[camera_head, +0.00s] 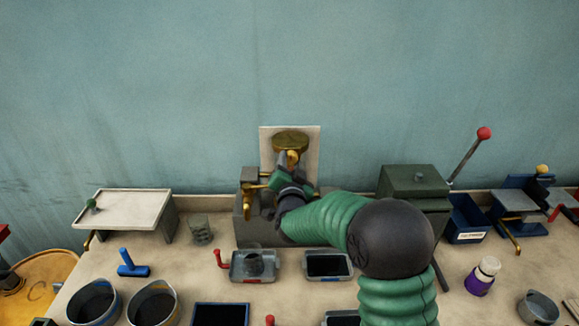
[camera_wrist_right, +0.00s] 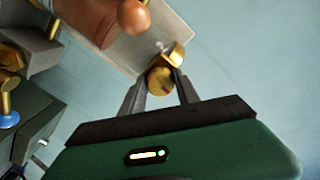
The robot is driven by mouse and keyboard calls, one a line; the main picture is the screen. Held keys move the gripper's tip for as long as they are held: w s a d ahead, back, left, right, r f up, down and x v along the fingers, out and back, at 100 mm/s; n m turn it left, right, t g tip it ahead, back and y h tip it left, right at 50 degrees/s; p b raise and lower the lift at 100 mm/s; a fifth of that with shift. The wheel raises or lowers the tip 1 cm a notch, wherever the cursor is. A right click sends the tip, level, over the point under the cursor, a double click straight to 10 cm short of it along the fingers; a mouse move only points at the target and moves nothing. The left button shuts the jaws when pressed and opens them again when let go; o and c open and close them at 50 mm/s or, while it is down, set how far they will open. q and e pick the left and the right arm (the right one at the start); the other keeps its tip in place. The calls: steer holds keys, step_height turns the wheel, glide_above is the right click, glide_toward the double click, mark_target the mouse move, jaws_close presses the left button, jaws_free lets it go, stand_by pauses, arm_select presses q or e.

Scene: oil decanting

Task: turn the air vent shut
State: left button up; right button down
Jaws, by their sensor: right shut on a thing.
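The air vent shows as a small brass knob (camera_wrist_right: 160,80) on a stem in the right wrist view. In the head view the brass fitting (camera_head: 292,157) sits below a round brass disc (camera_head: 290,140) on an upright pale plate (camera_head: 267,147) by the wall. My right gripper (camera_head: 284,173) reaches up to it. In the right wrist view its two dark fingers (camera_wrist_right: 160,88) stand on either side of the knob and are shut on it. My arm hides part of the grey block below. My left gripper is not in view.
A grey metal block with brass taps (camera_head: 248,195) stands close left of my right gripper. A dark green box (camera_head: 412,180) and a red-knobbed lever (camera_head: 484,133) stand to the right. A small tray with a cup (camera_head: 240,270) lies in front.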

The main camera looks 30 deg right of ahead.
steer(key=shift+n, duration=0.4)
steer(key=c, duration=1.1)
jaws_free()
steer(key=shift+o, duration=1)
steer(key=shift+d, duration=0.15)
steer(key=b+v, duration=0.4)
steer(key=v, duration=1.2)
steer(key=shift+s+a, duration=0.25)
steer(key=shift+s, duration=0.1)
steer(key=shift+d+f, duration=0.1)
